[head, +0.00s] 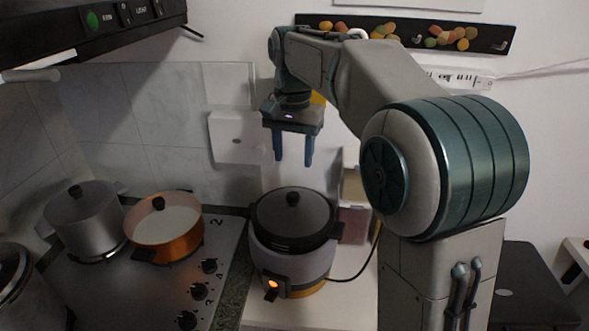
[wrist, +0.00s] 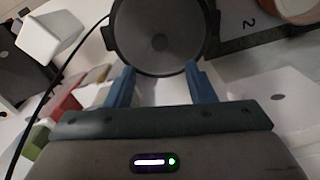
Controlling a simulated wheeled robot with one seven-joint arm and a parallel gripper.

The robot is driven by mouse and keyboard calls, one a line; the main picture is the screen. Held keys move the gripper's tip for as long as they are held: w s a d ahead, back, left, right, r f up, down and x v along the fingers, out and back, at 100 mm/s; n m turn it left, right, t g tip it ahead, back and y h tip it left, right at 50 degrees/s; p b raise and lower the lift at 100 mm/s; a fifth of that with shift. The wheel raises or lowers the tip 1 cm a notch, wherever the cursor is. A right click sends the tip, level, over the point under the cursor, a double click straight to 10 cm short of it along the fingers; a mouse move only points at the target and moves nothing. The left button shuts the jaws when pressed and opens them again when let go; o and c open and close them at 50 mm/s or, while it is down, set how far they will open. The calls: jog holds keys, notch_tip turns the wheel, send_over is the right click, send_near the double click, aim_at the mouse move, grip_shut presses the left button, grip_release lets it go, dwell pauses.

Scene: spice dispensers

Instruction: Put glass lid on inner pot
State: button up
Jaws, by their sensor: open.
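The glass lid (head: 293,213), dark and round with a black knob, sits on top of the cooker in the head view. The cooker (head: 290,265) has a pale body and an orange light on its front. The inner pot is not visible as a separate thing under the lid. My gripper (head: 293,163) hangs above the lid, pointing down, open and empty. In the wrist view, the blue fingers (wrist: 160,75) are spread apart, with the lid (wrist: 155,20) beyond them, partly cut off at the top edge.
A stove (head: 150,290) at left holds a lidded grey pot (head: 85,222) and an orange pan (head: 165,235) with a lid. A black cord (head: 358,268) runs right from the cooker. A white box (head: 237,137) is mounted on the wall behind.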

jog(key=s+d+f+n+t, duration=0.1)
jog(key=s+d+f, duration=0.2)
jog(key=s, duration=0.4)
jog(key=s+d+f+n+t, duration=0.1)
jog(key=s+d+f, duration=0.3)
jog(key=s, duration=0.4)
jog(key=s+d+f+n+t, duration=0.1)
jog(key=s+d+f+n, duration=0.2)
jog(key=s+f, duration=0.2)
jog(key=s, duration=0.3)
jog(key=shift+s+d, duration=0.15)
jog(key=shift+d, duration=0.1)
dwell(0.9)
